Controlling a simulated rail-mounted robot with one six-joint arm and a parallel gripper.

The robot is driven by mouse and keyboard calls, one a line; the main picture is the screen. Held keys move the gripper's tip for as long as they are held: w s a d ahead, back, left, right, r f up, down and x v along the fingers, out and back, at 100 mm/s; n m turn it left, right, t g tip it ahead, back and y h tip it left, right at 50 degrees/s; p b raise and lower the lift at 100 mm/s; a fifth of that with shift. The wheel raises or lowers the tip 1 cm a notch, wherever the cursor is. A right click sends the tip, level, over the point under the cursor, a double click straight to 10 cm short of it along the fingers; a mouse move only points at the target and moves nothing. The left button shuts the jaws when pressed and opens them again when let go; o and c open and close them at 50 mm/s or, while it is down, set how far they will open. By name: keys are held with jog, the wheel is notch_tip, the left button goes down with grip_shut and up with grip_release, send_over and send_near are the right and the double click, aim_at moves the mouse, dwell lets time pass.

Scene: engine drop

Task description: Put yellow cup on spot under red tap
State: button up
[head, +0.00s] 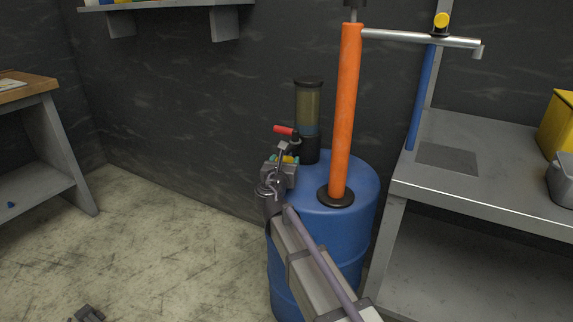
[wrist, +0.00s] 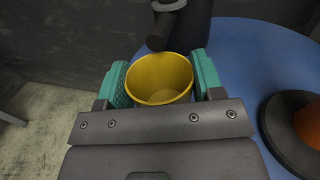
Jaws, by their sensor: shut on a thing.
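My gripper (head: 281,165) is shut on the yellow cup (head: 288,159), at the left edge of the blue barrel's top. In the wrist view the cup (wrist: 159,80) is upright, with its open mouth showing and no liquid seen inside, between my gripper's teal finger pads (wrist: 162,76). The red tap (head: 284,130) is on the dark dispenser (head: 308,110) on the barrel. A dark spout (wrist: 166,24) is just beyond the cup's far rim in the wrist view. The spot under the red tap is hidden by my gripper and the cup. I cannot tell whether the cup touches the barrel.
An orange pump column (head: 345,110) stands on the blue barrel (head: 356,176), right of the dispenser. Its pipe reaches right, near a yellow tap (head: 441,20), above a dark square (head: 447,158) on the grey bench (head: 500,195). The barrel top between dispenser and column is clear.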

jog(key=w, duration=0.2)
jog(key=shift+w+d, duration=0.15)
jog(key=shift+w, duration=0.15)
notch_tip(320, 180, down, 2)
jog(key=shift+s+b, duration=0.15)
jog(key=shift+b, duration=0.85)
jog(key=shift+r, duration=0.25)
jog(key=shift+f, duration=0.2)
jog(key=o, duration=1)
jog(key=shift+r, duration=0.2)
jog(key=s, duration=0.4)
jog(key=s+a, duration=0.1)
jog(key=s, duration=0.3)
jog(key=s+a, duration=0.1)
jog(key=s, duration=0.3)
